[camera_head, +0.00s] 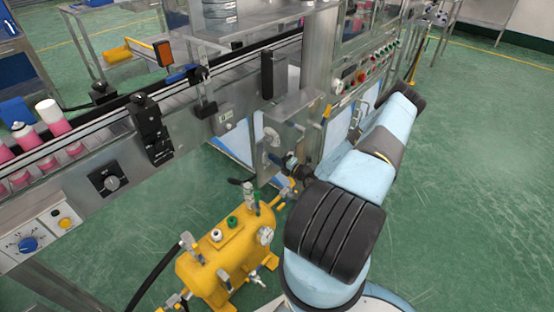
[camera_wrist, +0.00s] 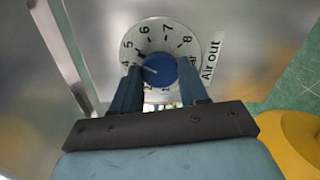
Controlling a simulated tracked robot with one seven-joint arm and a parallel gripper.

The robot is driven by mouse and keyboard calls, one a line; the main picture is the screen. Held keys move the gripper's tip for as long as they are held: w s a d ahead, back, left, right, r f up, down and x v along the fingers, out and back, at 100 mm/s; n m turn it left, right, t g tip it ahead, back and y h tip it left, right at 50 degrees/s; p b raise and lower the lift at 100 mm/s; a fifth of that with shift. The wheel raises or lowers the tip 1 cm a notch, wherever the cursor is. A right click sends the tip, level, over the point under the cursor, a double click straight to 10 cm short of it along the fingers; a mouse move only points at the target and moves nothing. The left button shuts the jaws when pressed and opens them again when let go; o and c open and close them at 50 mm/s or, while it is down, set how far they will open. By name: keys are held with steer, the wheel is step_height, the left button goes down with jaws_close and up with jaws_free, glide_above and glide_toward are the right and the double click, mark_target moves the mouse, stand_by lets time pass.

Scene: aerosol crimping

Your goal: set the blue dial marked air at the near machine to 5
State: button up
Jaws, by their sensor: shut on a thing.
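In the wrist view, a blue dial knob (camera_wrist: 160,71) sits on a pale round scale (camera_wrist: 146,34) with black numbers. The words "Air out" are printed to the right of it. A white line on the knob points left and a little up, at about the 4; the 5 is just above that. My gripper (camera_wrist: 160,82) is shut on the knob, one dark blue finger on each side. The fingers hide the lower part of the scale. In the head view my gripper (camera_head: 291,164) is small and dark beside the steel machine (camera_head: 228,122), and the held knob cannot be made out.
Another blue dial (camera_head: 27,244) is on a panel at the lower left. A yellow tank (camera_head: 217,262) with valves and a gauge stands below my gripper. A conveyor with pink cans (camera_head: 52,118) runs at the left. Green floor is free at the right.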

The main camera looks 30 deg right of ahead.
steer(key=shift+d+f+m, duration=0.1)
steer(key=shift+d+m, duration=0.2)
steer(key=shift+m, duration=0.4)
steer(key=o, duration=0.7)
steer(key=shift+c, duration=0.2)
steer(key=o, duration=0.4)
steer(key=shift+a, duration=0.15)
steer(key=v, duration=1.3)
steer(key=shift+s, duration=0.35)
